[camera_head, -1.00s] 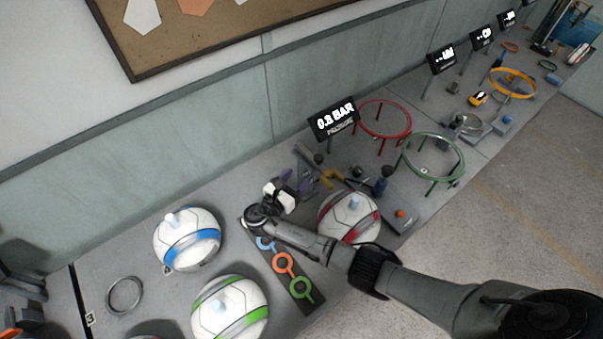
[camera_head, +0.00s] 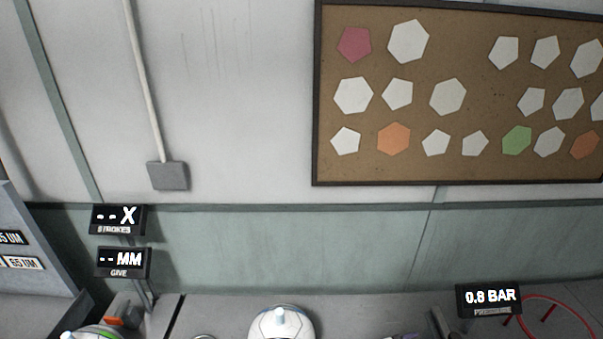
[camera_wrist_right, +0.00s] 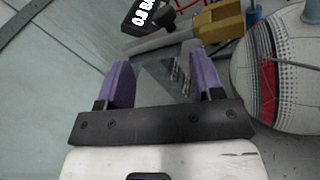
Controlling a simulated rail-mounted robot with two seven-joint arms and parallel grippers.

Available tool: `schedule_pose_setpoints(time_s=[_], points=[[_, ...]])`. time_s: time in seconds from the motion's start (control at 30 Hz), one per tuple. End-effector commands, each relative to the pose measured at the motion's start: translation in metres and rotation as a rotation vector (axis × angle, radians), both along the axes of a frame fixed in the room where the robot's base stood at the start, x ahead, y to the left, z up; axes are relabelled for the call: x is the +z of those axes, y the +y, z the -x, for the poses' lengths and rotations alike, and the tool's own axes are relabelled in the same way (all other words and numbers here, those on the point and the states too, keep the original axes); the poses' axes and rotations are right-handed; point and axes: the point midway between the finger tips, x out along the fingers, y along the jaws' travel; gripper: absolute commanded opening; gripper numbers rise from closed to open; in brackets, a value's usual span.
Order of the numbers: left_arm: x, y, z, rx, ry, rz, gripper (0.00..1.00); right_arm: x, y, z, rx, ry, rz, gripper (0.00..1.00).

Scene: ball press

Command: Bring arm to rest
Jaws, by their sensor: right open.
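My right gripper (camera_wrist_right: 162,88) shows in the right wrist view with its two purple fingers apart and nothing between them. It is above the grey bench, with a grey metal part (camera_wrist_right: 165,75) seen beyond the gap between the fingers. A white ball with a red band (camera_wrist_right: 285,75) is just right of the fingers, apart from them as far as I can tell. Neither arm shows in the head view now.
A yellow part (camera_wrist_right: 218,22) lies beyond the right fingers.

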Motion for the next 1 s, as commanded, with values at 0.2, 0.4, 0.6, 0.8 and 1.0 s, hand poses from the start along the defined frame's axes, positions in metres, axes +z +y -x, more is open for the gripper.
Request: schedule_pose_setpoints(time_s=[0.2,0.4,0.6,0.8,1.0], points=[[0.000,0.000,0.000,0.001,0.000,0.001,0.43,-0.003,0.021,-0.010,0.004,-0.404,-0.362,0.61],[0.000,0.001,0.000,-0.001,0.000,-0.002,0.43,0.048,0.066,-0.026,-0.059,-0.862,-0.917,0.61],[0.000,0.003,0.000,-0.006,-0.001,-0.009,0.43,0.095,0.106,0.003,-0.182,-1.111,-1.461,0.61],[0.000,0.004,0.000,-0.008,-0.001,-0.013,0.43,0.106,0.120,0.090,-0.296,-1.106,-1.840,0.61],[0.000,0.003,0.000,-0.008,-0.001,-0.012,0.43,0.084,0.105,0.187,-0.430,-1.064,-1.925,0.61]])
